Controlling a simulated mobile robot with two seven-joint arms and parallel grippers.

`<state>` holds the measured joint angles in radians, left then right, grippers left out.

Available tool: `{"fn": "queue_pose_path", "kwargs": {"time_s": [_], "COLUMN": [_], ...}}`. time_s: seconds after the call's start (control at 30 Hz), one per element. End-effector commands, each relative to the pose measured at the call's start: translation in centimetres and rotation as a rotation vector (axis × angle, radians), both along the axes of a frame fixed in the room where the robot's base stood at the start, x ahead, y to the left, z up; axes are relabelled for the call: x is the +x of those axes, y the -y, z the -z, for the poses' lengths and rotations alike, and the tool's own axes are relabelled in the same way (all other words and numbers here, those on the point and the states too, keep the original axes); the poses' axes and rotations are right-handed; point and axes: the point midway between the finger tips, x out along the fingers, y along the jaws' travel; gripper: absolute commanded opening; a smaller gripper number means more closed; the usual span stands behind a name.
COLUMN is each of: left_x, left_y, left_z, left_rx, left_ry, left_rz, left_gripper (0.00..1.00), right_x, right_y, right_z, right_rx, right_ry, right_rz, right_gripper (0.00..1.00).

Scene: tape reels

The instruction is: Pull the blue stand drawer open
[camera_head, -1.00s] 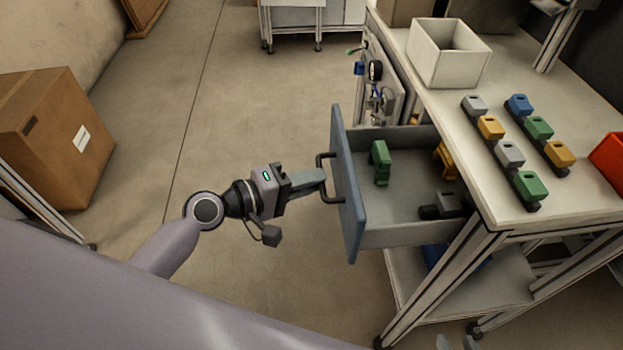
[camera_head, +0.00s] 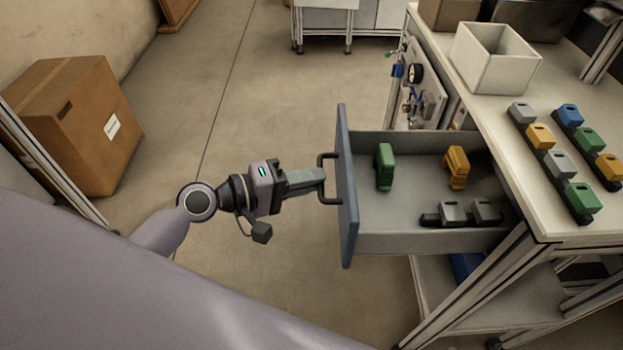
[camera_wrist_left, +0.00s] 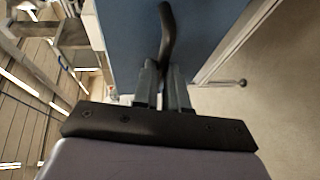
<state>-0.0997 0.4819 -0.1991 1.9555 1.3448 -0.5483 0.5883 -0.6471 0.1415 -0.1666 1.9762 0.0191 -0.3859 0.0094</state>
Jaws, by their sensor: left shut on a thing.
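The blue-fronted drawer (camera_head: 347,190) of the stand is pulled well out toward the left in the head view. Its inside shows a green reel piece, a yellow one and grey ones. A dark bar handle (camera_head: 328,178) sits on the drawer's blue front. My left gripper (camera_head: 318,180) is shut on this handle. The left wrist view shows its two fingers (camera_wrist_left: 162,88) closed around the dark handle (camera_wrist_left: 166,35), against the blue front (camera_wrist_left: 215,35). The right gripper is not in view.
The stand's white top (camera_head: 490,100) carries a white open box (camera_head: 495,72) and rows of coloured tape pieces. A cardboard box (camera_head: 85,125) stands on the floor at the left. Floor (camera_head: 265,110) left of the drawer is clear.

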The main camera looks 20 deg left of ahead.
Motion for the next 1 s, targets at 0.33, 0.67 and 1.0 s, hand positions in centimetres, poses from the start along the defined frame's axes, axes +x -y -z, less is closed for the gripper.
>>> {"fn": "queue_pose_path", "kwargs": {"time_s": [0.33,0.67,1.0], "left_x": [0.0,-0.2,-3.3], "left_y": [0.0,-0.2,-3.2], "left_z": [0.0,0.0,-0.6], "left_rx": [0.000,0.001,0.004], "left_ry": [0.000,0.000,-0.002], "left_rz": [-0.001,-0.001,0.000], "left_gripper": [0.38,0.38,0.38], "right_x": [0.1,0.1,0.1], "right_y": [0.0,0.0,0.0], "right_z": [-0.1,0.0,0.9], "right_rx": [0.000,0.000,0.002], "right_ry": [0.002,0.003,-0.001], "right_rz": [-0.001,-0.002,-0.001], "right_gripper": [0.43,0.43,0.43]}}
